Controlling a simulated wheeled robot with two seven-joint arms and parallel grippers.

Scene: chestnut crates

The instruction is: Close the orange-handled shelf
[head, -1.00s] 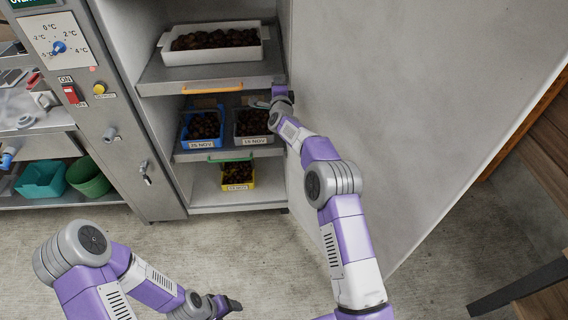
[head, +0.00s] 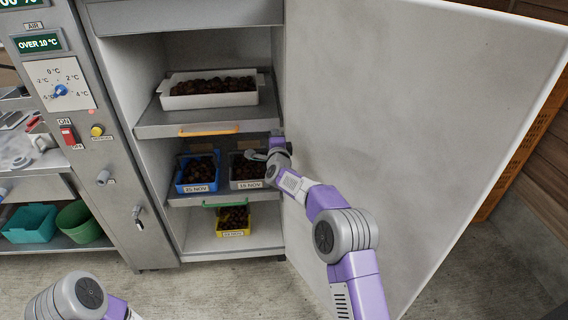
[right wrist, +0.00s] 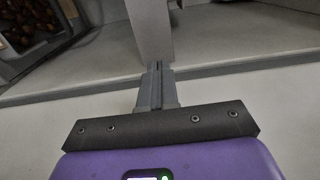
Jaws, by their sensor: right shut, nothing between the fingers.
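The orange-handled shelf (head: 157,122) is the upper shelf in the open cabinet. It appears pulled partly forward, though how far is hard to tell. Its orange handle (head: 209,130) is on the front edge. A white tray (head: 212,101) of chestnuts stands on it. My right gripper (head: 277,136) is at the shelf's front right corner, right of the handle; I cannot tell whether it touches. In the right wrist view its fingers (right wrist: 157,85) are shut and empty, close to a grey upright surface. My left gripper is out of view; only part of its arm shows.
Below are a blue crate (head: 181,186), a grey crate (head: 235,184) and a yellow crate (head: 221,232) with chestnuts, and a green handle (head: 224,205). A control panel (head: 60,85) is on the left.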

